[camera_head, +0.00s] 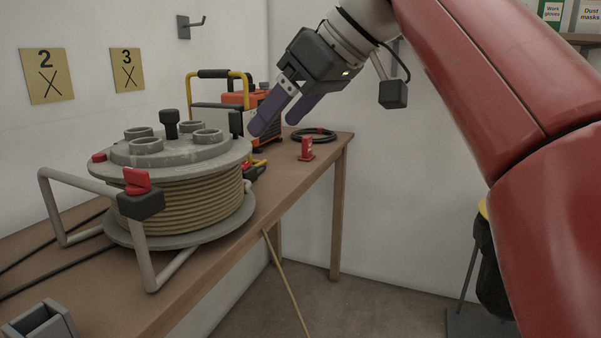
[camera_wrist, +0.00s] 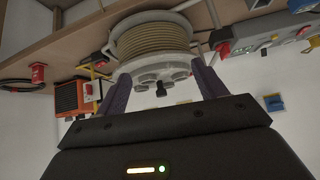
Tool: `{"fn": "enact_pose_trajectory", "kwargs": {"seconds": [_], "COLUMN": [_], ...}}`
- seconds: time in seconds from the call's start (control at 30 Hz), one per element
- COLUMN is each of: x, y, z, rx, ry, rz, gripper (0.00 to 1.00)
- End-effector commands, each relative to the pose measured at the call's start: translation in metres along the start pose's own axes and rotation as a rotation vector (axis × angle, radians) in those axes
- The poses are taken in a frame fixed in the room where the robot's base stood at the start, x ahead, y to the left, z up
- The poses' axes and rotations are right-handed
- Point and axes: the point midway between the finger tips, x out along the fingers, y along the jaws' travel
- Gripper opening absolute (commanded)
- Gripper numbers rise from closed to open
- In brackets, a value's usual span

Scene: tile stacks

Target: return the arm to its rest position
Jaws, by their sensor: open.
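My gripper (camera_head: 273,118) is open and empty, with its two purple fingers apart. In the head view it hangs in the air near the right rim of the cable reel (camera_head: 180,152), pointing down and left. I cannot tell exactly how far it is from the reel. In the wrist view the gripper's fingers (camera_wrist: 161,92) frame the reel (camera_wrist: 152,40) beyond them, with nothing between the tips. My red arm reaches in from the right of the head view.
The reel stands on a wooden bench (camera_head: 285,182) against the wall. Behind it is an orange machine (camera_head: 262,98) with a yellow handle. A red item (camera_head: 307,149) and a black cable coil (camera_head: 314,135) lie at the bench's far end. Open floor (camera_head: 350,310) lies right of the bench.

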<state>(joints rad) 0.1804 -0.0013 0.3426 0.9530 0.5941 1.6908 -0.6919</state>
Motion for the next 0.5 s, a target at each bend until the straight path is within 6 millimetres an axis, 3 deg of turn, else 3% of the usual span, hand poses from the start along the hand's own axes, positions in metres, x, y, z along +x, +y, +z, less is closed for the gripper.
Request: {"fn": "enact_pose_trajectory", "kwargs": {"seconds": [0.27,0.37,0.5], "x": [0.023,0.033,0.049], "y": [0.003,0.005,0.006], "z": [0.036,0.06,0.116], "rx": [0.176,0.262,0.419], "ry": [-0.064,-0.092,-0.136], "rz": [0.105,0.164,0.282], "gripper": [0.7,0.7,0.7]}}
